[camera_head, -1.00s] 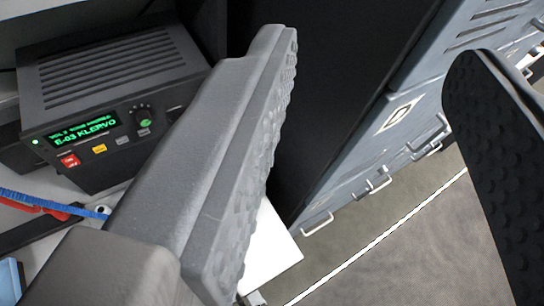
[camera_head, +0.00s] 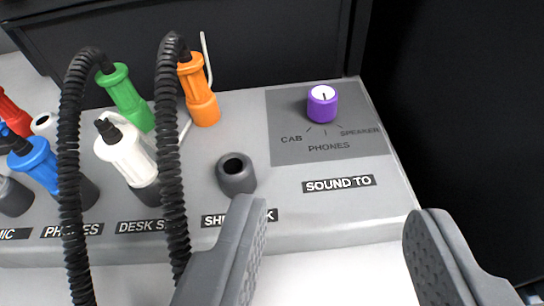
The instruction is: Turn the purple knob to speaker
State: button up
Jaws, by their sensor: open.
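The purple knob (camera_head: 322,105) stands on a darker grey square at the right end of a grey panel (camera_head: 275,228). Its white top carries a short dark mark that points down toward the middle label, PHONES. The labels CAB, PHONES and SPEAKER (camera_head: 360,131) are printed in front of it, with SPEAKER at the right. A black SOUND TO label (camera_head: 339,184) is below them. My gripper (camera_head: 335,225) is open and empty, its two grey fingers wide apart at the bottom of the view. The knob is beyond the fingers, between their lines, and untouched.
An empty grey socket (camera_head: 236,174) is left of the knob. Orange (camera_head: 201,98), green (camera_head: 127,98), white (camera_head: 127,155) and blue (camera_head: 38,162) plugs stand further left, with black coiled cords (camera_head: 170,150). Dark surfaces rise behind and right of the panel.

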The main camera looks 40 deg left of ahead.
aim_at(328, 104)
jog(key=b+x, duration=0.1)
jog(key=x, duration=1.2)
jog(key=shift+w+a, duration=0.1)
jog(key=shift+w, duration=0.2)
jog(key=shift+c, duration=0.3)
grip_shut()
jog(key=shift+d, duration=0.35)
jog(key=shift+a+r, duration=0.1)
jog(key=shift+a, duration=0.1)
